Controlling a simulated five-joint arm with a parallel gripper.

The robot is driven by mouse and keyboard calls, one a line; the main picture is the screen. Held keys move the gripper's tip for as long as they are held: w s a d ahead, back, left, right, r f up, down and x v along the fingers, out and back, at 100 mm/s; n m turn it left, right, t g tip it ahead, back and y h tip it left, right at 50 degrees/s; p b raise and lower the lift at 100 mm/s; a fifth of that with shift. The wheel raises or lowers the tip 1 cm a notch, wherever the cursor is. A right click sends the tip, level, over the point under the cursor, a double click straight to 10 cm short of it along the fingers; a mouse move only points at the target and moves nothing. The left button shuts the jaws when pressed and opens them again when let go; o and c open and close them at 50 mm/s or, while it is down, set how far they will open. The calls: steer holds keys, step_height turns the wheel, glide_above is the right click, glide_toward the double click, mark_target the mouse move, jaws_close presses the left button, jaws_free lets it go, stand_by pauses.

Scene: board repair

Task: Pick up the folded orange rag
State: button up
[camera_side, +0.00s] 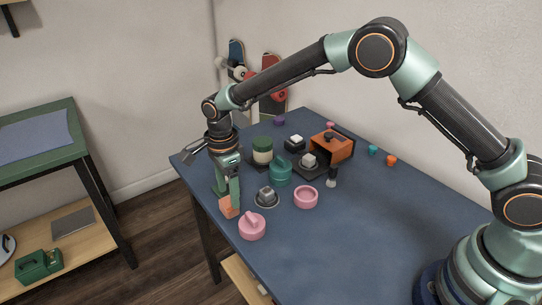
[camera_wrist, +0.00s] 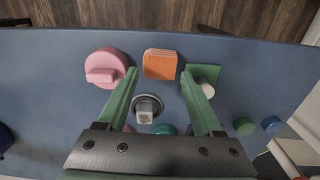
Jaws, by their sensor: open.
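The folded orange rag (camera_side: 229,207) is a small block near the table's front-left edge in the side view. In the wrist view the rag (camera_wrist: 160,63) lies near the top centre, its layered edge paler. My gripper (camera_side: 228,192) points down at the rag in the side view. In the wrist view my gripper (camera_wrist: 159,75) is open, with one green finger to each side of the rag and a gap on both sides. Nothing is held. The gap in height between fingertips and rag is hard to tell.
A pink lidded round (camera_side: 252,227) stands close beside the rag, near the left finger in the wrist view. A grey knob on a round base (camera_side: 266,196) and a pink ring (camera_side: 306,197) are close by. A teal pot (camera_side: 281,172) stands behind. The table (camera_side: 330,255) is clear toward the front.

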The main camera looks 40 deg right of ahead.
mark_target(229, 203)
step_height(229, 203, down, 4)
steer(key=shift+a+f, duration=0.1)
steer(key=shift+a, duration=0.05)
steer(key=c, duration=1)
step_height(229, 203, up, 20)
steer(key=shift+r, duration=0.1)
